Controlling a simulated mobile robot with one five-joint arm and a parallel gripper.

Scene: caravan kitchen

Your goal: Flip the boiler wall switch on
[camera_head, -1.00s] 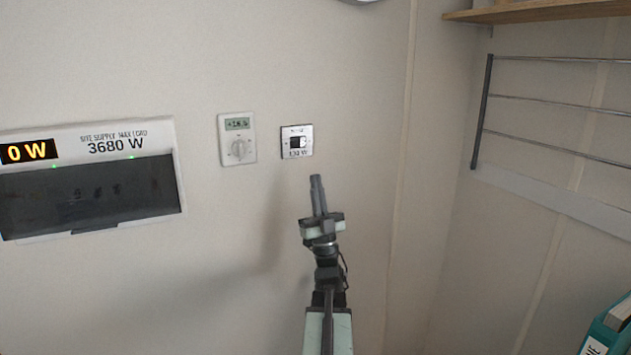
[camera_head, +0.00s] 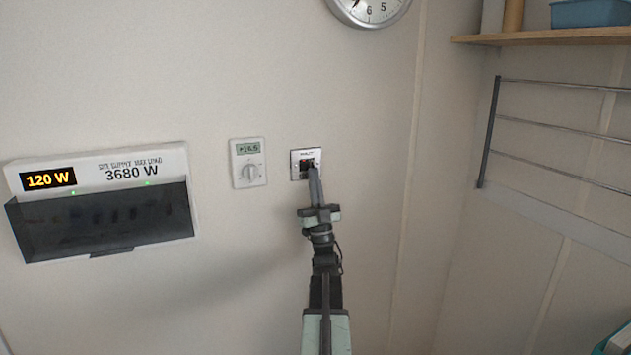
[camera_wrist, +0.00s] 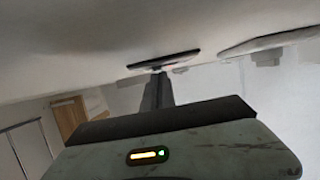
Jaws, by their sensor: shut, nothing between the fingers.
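The boiler wall switch (camera_head: 299,156) is a small silver plate with a dark rocker, on the wall right of the thermostat. A reddish spot shows at its rocker. My gripper (camera_head: 314,171) is shut and empty, its tip over the lower right part of the switch and seemingly against it. The tip hides part of the rocker. In the wrist view the switch plate (camera_wrist: 164,61) shows edge-on, with the shut fingers (camera_wrist: 158,92) reaching up to it. The supply panel (camera_head: 150,168) at left reads 120 W.
A white thermostat (camera_head: 248,163) sits just left of the switch. A round clock (camera_head: 372,8) hangs above. A wire rack (camera_head: 550,125) and a wooden shelf (camera_head: 545,36) are on the right wall. The wall below the switch is bare.

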